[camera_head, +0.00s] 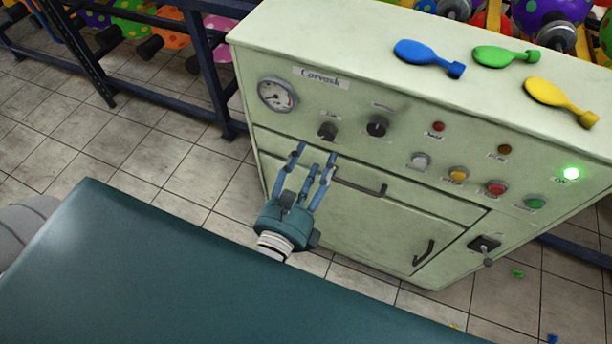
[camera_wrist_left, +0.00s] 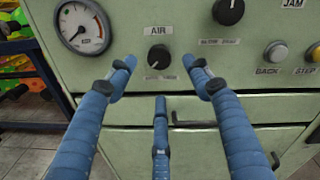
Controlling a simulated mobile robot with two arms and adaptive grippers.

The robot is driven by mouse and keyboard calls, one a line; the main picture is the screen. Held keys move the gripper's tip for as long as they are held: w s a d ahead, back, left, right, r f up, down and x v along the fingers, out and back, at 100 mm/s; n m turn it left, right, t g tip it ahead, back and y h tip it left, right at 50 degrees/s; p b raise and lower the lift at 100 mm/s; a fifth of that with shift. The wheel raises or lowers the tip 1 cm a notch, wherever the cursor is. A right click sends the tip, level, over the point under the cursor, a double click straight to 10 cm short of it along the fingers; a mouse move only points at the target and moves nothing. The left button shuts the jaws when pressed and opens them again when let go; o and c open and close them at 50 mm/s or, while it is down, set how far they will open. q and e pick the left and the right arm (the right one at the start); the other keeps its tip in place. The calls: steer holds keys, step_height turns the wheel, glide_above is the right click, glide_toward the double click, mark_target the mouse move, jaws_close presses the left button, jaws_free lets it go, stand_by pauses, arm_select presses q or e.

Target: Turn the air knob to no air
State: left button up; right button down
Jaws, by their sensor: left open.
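The air knob (camera_head: 328,131) is a small dark round knob on the upper left of the pale green machine's front panel. In the left wrist view the air knob (camera_wrist_left: 158,57) sits under a label reading AIR, with its pointer mark hard to read. My left gripper (camera_head: 310,165) is open and empty, just in front of and below the knob. In the left wrist view my left gripper's (camera_wrist_left: 160,72) blue fingers lie on either side of the knob, with a third finger below it; none clearly touches it. My right gripper is not in view.
A pressure gauge (camera_head: 277,94) is left of the knob and a second dark knob (camera_head: 377,126) is right of it. A drawer handle (camera_head: 359,185) sticks out below. Several buttons (camera_head: 458,174) line the right side.

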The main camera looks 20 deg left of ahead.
arm_select(q)
steer(key=s, duration=0.5)
steer(key=shift+r, duration=0.1)
steer(key=shift+w, duration=0.1)
